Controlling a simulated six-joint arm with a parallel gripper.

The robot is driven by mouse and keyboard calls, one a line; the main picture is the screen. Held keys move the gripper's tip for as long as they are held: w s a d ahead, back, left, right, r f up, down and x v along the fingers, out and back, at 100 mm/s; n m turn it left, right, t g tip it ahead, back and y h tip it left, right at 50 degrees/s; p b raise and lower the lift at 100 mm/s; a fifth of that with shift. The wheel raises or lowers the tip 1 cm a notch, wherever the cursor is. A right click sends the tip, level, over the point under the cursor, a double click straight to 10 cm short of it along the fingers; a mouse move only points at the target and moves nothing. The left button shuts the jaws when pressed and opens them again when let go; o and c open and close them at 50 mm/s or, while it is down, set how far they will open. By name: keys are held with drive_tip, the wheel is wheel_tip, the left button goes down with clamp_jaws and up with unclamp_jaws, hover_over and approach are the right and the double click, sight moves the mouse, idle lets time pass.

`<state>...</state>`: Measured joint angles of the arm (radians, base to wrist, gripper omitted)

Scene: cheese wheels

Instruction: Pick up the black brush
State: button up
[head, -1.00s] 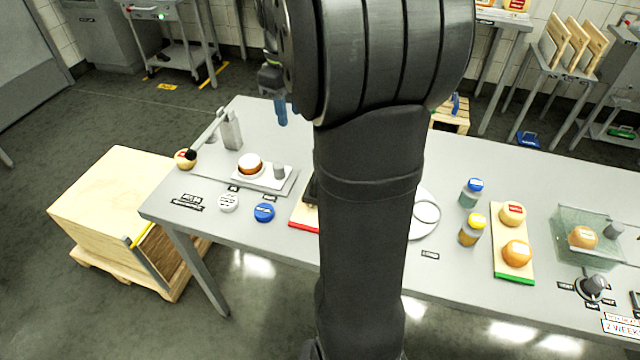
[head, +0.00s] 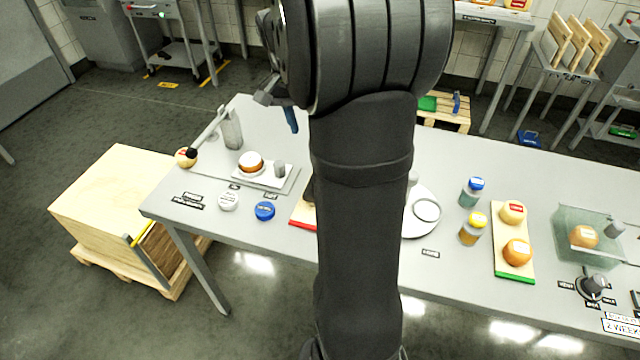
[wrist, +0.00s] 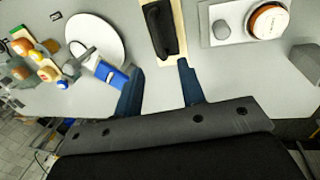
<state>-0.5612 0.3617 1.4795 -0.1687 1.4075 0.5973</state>
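The black brush (wrist: 164,30) appears to be the long dark object lying on a pale wooden board (wrist: 178,25) at the top middle of the wrist view. In the head view my arm hides most of that board, and only a dark sliver of the object shows beside the arm. My gripper (wrist: 161,67) is open, with its two blue fingers apart and nothing between them. The dark object lies ahead of the gap between the fingertips, apart from them. In the head view one blue finger (head: 291,119) shows left of my arm, above the table.
A round white plate (wrist: 95,40) and a blue-and-white item (wrist: 110,76) with a grey part lie left of the fingers. A tray with a cheese wheel (wrist: 268,22) is to the right. In the head view, jars (head: 471,228) and a green-edged board (head: 513,270) stand right.

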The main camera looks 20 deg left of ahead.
drive_tip(key=f, duration=0.3)
drive_tip(key=d+f, duration=0.1)
drive_tip(key=f, duration=0.2)
drive_tip(key=d+f, duration=0.1)
drive_tip(key=f, duration=0.2)
drive_tip(key=shift+f, duration=0.35)
drive_tip(key=f, duration=0.1)
drive_tip(key=d+f, duration=0.1)
drive_tip(key=f, duration=0.3)
drive_tip(key=shift+d, duration=0.25)
clamp_jaws()
